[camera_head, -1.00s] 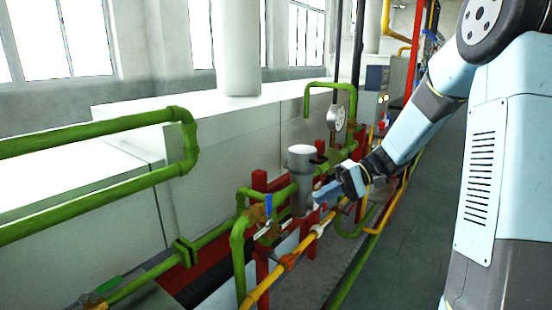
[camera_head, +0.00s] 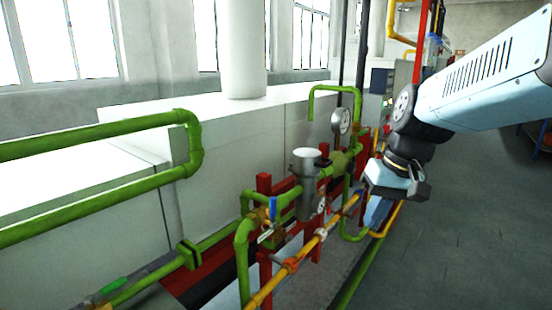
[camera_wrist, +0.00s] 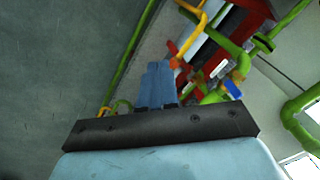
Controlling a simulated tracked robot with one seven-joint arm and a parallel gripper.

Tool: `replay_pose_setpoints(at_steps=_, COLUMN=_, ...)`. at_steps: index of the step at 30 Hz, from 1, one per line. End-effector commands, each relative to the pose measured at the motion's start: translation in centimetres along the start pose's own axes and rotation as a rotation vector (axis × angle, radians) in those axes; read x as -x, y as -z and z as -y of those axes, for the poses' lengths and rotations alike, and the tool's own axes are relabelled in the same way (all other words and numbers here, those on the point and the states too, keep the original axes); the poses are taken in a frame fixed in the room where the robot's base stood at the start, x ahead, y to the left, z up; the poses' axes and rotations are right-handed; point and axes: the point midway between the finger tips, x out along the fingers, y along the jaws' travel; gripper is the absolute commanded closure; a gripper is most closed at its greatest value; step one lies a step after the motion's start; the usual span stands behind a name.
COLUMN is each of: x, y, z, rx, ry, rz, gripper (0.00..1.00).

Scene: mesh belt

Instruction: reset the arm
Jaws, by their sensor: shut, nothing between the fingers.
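My gripper shows in the wrist view (camera_wrist: 158,85), its two blue fingers together with nothing between them. In the head view, my gripper (camera_head: 372,212) points down beside the pipework, its blue fingers partly hidden by its own dark body. It is to the right of the grey cylinder (camera_head: 306,180) and the yellow pipe (camera_head: 325,238), apart from the cylinder. Whether the fingers clear the yellow pipe cannot be told from the head view.
Green pipes (camera_head: 100,200) run along the left, with a blue-handled valve (camera_head: 272,210) and a pressure gauge (camera_head: 341,121). Red supports (camera_head: 264,184) stand among them. The grey floor (camera_head: 450,240) on the right is clear.

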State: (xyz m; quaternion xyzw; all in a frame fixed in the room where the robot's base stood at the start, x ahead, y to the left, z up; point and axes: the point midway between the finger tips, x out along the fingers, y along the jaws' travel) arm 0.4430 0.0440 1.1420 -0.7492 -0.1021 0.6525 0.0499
Motion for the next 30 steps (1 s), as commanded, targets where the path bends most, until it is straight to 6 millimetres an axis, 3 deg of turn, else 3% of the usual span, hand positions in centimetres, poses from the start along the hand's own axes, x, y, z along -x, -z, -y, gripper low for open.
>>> replay_pose_setpoints(at_steps=13, x=4.3, y=-4.4, z=-2.8, rx=-0.015, ry=-0.207, rz=-0.306, gripper=1.0)
replay_pose_setpoints(at_steps=30, x=4.8, y=-4.9, z=-3.2, rx=-0.02, ry=-0.229, rz=-0.353, gripper=1.0)
